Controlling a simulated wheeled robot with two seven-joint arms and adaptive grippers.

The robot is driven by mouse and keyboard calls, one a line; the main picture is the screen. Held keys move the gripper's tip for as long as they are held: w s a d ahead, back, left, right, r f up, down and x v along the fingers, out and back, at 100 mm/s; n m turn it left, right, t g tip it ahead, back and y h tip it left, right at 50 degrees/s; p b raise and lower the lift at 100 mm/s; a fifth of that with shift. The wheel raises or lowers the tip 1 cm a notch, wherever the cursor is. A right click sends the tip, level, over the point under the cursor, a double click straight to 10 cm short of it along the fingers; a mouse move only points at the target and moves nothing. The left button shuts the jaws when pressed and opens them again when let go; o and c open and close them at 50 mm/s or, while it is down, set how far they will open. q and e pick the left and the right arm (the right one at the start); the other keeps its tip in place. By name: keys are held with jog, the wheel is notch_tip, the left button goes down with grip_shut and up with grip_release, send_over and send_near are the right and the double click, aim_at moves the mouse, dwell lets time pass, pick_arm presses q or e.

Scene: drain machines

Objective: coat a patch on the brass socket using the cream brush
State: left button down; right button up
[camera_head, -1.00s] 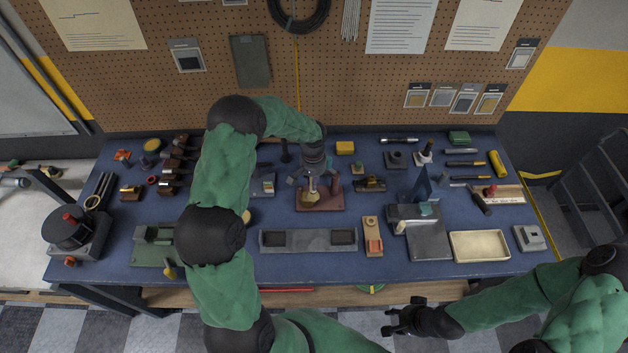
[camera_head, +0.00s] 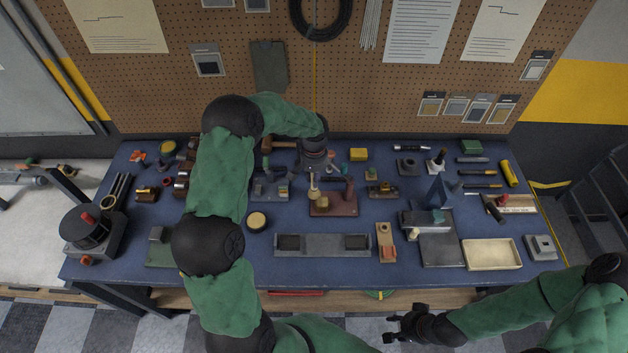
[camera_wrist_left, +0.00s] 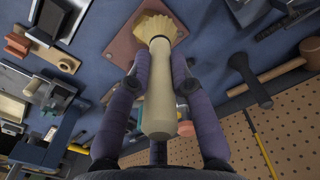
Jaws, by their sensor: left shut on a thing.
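My left gripper (camera_head: 314,166) is shut on the cream brush (camera_head: 313,186), which also shows in the left wrist view (camera_wrist_left: 158,95). The brush hangs bristles down over the red-brown plate (camera_head: 345,208). The brass socket (camera_head: 323,203), a small golden block on that plate, shows just right of and below the bristles in the head view. I cannot tell whether they touch. My right gripper (camera_head: 394,328) is open and empty in front of the table.
A long grey tray (camera_head: 322,246) lies in front of the plate. A round tin (camera_head: 256,221) stands to the left, a wooden mallet (camera_head: 280,144) behind. A yellow block (camera_head: 358,154) and a small brass-topped device (camera_head: 383,190) stand to the right. The table's front right holds a cream tray (camera_head: 491,254).

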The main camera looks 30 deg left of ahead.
pick_arm(q)
jog(key=shift+r, duration=0.55)
jog(key=shift+r+p, duration=0.55)
jog(key=shift+r, duration=0.35)
